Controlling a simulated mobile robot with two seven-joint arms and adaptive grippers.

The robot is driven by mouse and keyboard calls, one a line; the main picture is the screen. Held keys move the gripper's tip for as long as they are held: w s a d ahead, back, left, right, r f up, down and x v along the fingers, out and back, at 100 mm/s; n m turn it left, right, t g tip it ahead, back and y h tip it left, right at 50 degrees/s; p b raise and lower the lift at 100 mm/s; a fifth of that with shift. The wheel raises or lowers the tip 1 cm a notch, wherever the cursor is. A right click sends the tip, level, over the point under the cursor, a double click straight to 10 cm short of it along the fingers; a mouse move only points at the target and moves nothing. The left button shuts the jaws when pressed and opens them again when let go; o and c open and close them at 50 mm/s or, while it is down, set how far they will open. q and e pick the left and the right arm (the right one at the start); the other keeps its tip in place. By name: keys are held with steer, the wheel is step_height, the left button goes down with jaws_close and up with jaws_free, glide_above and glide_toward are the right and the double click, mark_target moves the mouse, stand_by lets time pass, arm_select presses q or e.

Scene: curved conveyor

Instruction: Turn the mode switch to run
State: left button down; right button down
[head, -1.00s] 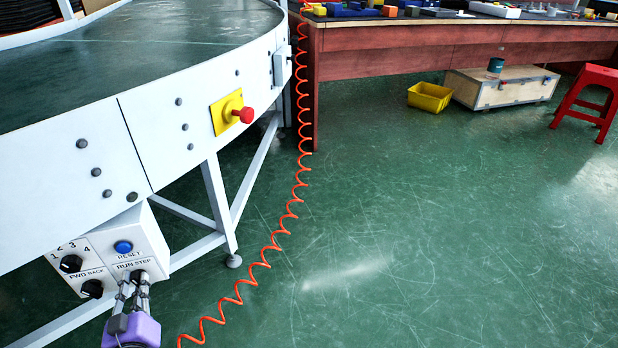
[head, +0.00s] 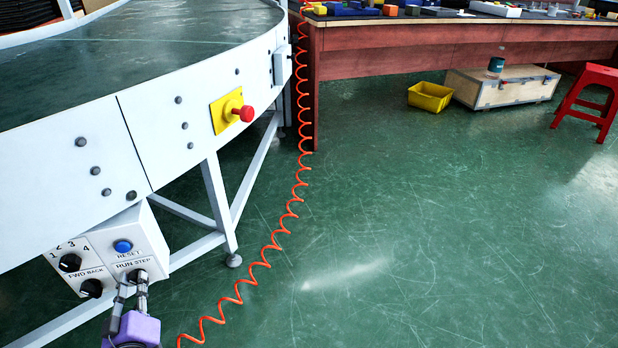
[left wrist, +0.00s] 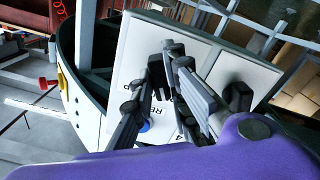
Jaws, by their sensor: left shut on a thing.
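The white control box (head: 151,240) hangs under the conveyor's edge. Its mode switch (head: 135,275), a dark knob under the label "RUN STEP", sits at the lower right of its front. My left gripper (head: 132,285), with a purple body, reaches up from below and is shut on this knob. In the left wrist view its fingers (left wrist: 166,78) close around the dark knob against the white panel. The fingers hide much of the knob, so I cannot tell which way it points. My right gripper is not in view.
Above the switch is a blue reset button (head: 123,247). To its left are the numbered knob (head: 70,263) and the FWD/BACK knob (head: 91,288). A red emergency button (head: 243,114) juts from the conveyor side. An orange coiled cable (head: 262,264) hangs to the right.

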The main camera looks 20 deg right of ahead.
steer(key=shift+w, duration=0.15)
arm_select(q)
steer(key=c, duration=1.7)
jaws_free()
steer(key=s, duration=1.2)
steer(key=shift+a, duration=0.15)
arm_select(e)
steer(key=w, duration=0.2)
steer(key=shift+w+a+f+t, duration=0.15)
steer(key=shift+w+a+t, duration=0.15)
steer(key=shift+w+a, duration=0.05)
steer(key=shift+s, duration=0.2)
